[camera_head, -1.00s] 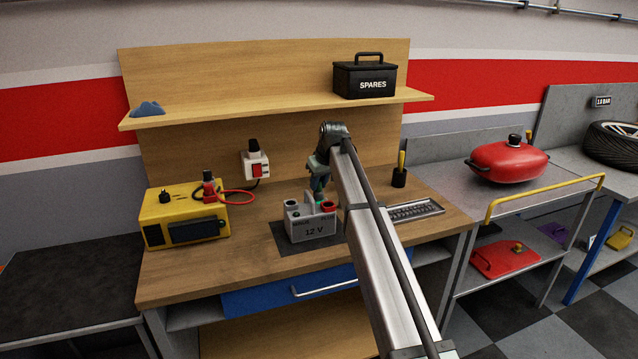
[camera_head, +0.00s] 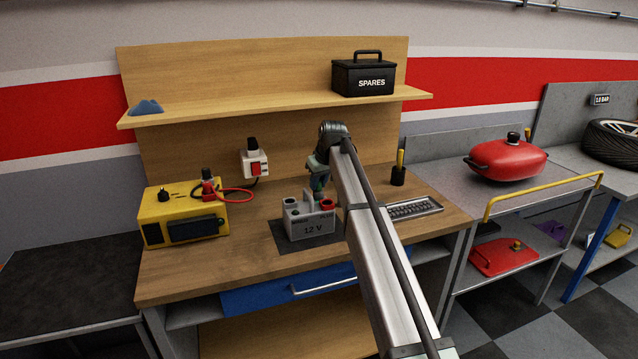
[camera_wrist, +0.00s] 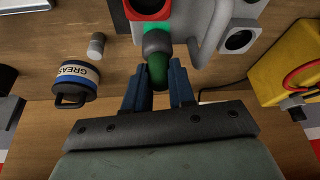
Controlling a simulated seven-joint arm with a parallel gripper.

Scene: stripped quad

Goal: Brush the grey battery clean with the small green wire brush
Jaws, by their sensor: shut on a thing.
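The grey battery (camera_head: 310,225), marked 12 V, stands on a dark mat (camera_head: 283,239) on the wooden bench. It has a red-ringed terminal (camera_head: 328,204) at right and a grey one (camera_head: 290,203) at left. My gripper (camera_wrist: 158,78) is shut on the dark green handle of the wire brush (camera_wrist: 157,70). The brush reaches toward the battery near its red-ringed terminal, which also shows at the top of the wrist view (camera_wrist: 150,10). A bright green patch (camera_wrist: 165,22) shows just past the brush's grey collar. I cannot tell whether the brush touches the battery.
A yellow charger (camera_head: 180,212) with a red cable stands left of the battery. A grease tin (camera_wrist: 76,83) and a small grey cylinder (camera_wrist: 96,45) show in the wrist view. A metal tray (camera_head: 415,208) and a black holder (camera_head: 398,176) stand at right. A shelf (camera_head: 270,108) hangs above.

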